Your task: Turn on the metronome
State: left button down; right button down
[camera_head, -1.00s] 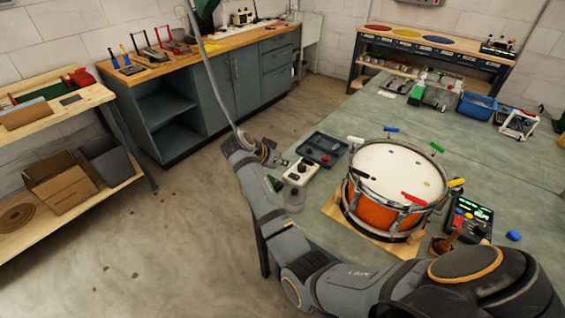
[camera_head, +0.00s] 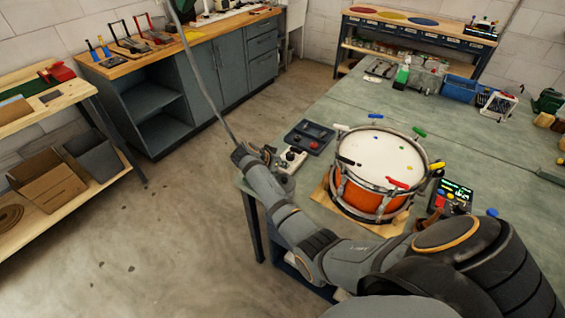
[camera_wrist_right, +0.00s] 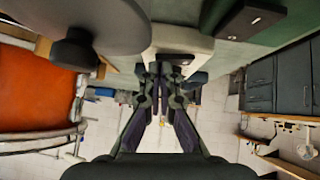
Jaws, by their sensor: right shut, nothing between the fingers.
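A small dark device with a lit green display and coloured buttons (camera_head: 453,194) stands on the bench right of the drum; I cannot tell if it is the metronome. A white box with dark knobs (camera_head: 291,160) sits near the bench's left edge. My right gripper (camera_head: 268,154) is just left of this box, shut and empty; I cannot tell if it touches it. In the right wrist view the closed fingers (camera_wrist_right: 162,78) point toward the bench's edge, near a pale surface with a dark part. My left gripper is not in view.
The orange snare drum (camera_head: 378,172) stands on a wooden board, close to my right arm. A dark tray (camera_head: 308,137) lies behind the white box. In the right wrist view a grey round object with a dark knob (camera_wrist_right: 85,25) is close by.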

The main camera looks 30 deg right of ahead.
jog(key=shift+s+f, duration=0.1)
jog(key=shift+f, duration=0.3)
jog(key=shift+r, duration=0.15)
jog(key=shift+w+a+r+b, duration=0.15)
jog(key=shift+w+a+b, duration=0.15)
jog(key=shift+w+b, duration=0.4)
jog(key=shift+r, duration=0.1)
